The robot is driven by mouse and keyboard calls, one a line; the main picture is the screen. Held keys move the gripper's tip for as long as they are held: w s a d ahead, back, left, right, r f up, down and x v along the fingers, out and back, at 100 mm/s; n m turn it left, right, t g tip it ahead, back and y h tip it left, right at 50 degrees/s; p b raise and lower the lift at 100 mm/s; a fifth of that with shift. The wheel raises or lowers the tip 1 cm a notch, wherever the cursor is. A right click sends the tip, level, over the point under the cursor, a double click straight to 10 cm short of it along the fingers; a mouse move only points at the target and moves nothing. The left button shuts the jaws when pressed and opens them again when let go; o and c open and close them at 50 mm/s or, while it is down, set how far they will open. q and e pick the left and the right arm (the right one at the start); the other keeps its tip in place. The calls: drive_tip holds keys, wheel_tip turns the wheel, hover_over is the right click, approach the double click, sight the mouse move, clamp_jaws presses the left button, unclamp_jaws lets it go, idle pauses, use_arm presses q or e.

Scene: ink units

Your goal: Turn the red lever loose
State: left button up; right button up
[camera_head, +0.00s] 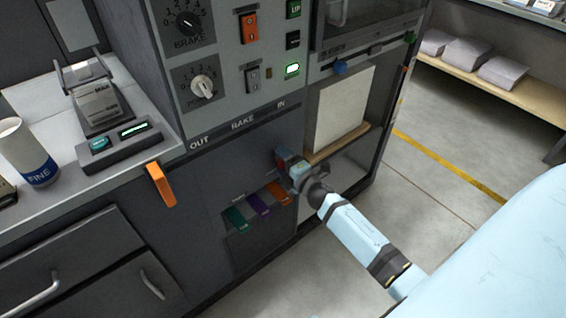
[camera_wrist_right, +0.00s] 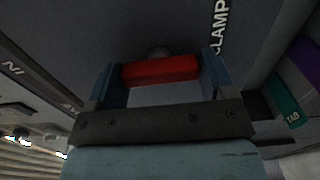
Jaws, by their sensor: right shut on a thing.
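The red lever (camera_wrist_right: 160,69) shows in the right wrist view as a short red bar on a dark machine panel, beside the word CLAMP. My right gripper (camera_wrist_right: 158,76) has its two blue fingers on either end of the bar and is shut on it. In the head view my right gripper (camera_head: 289,165) is against the machine front, left of the opening with the pale board. Only a bit of red shows there, so the lever is mostly hidden. My left gripper is not in view.
Teal, purple and orange tabs (camera_head: 258,204) sit below the gripper. An orange handle (camera_head: 160,185) sticks out at the counter edge. A paper cup (camera_head: 28,152) and a small device (camera_head: 98,105) stand on the left counter. The floor at right is clear.

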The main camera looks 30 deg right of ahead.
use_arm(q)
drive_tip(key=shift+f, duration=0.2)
use_arm(e)
drive_tip(key=o, duration=0.9)
drive_tip(key=shift+s, duration=0.1)
use_arm(q)
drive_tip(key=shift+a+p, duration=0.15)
drive_tip(key=shift+p, duration=0.3)
use_arm(e)
drive_tip(key=s, duration=0.9)
drive_tip(key=s+d, duration=0.1)
drive_tip(key=s, duration=0.3)
drive_tip(key=shift+s, duration=0.3)
